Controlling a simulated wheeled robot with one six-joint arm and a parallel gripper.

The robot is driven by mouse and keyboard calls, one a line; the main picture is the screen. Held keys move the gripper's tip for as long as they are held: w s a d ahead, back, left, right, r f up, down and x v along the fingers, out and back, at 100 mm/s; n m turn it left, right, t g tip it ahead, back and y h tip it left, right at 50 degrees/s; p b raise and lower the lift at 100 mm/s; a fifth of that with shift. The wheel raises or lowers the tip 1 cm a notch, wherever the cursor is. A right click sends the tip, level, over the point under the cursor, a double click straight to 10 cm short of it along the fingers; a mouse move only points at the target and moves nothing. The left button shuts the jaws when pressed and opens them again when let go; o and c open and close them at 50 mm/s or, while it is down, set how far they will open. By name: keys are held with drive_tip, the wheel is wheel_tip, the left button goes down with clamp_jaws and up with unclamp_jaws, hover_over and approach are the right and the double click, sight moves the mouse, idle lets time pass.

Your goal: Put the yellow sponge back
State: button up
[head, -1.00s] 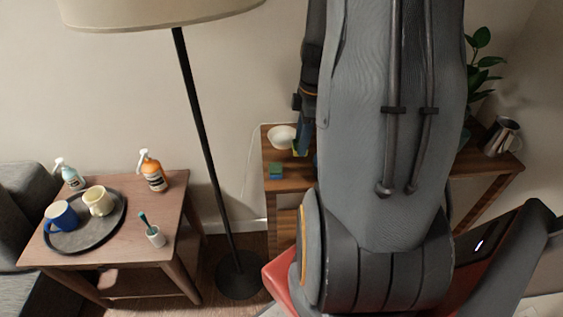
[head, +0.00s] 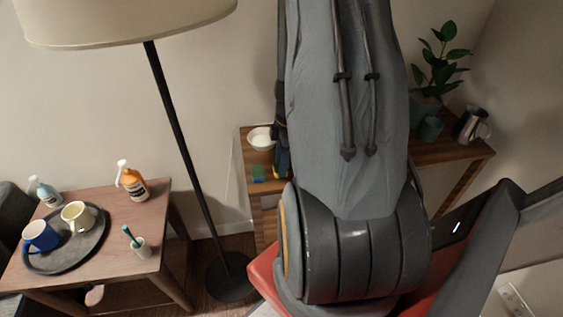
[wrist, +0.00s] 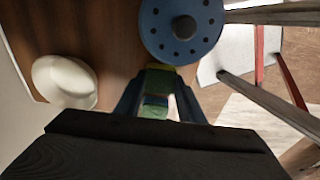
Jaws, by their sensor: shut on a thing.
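My gripper (wrist: 160,90) is shut on the yellow sponge (wrist: 160,67); a yellow edge and a green face show between its dark blue fingers in the wrist view. In the head view my gripper (head: 281,165) is mostly hidden behind my own arm, and only a small yellow patch shows near it. It is over the left end of the wooden shelf unit (head: 251,152). A green and blue sponge (head: 258,173) lies on the shelf's front left, just left of my gripper. Whether the yellow sponge touches the shelf top cannot be told.
A white bowl (head: 261,138) stands behind the green and blue sponge. A blue disc with holes and a black knob (wrist: 182,27) is close to my gripper. A plant (head: 438,62) and a metal pitcher (head: 470,126) stand at the right. A floor lamp (head: 180,115) stands left.

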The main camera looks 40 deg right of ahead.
drive_tip(key=shift+f, duration=0.25)
drive_tip(key=o, duration=1)
drive_tip(key=shift+r, duration=0.6)
drive_tip(key=r, duration=0.3)
drive_tip(key=r+b, duration=0.1)
drive_tip(key=r, duration=0.3)
drive_tip(key=d+r+b, duration=0.1)
drive_tip(key=r, duration=0.3)
drive_tip(key=shift+s+d, duration=0.1)
drive_tip(key=shift+s, duration=0.25)
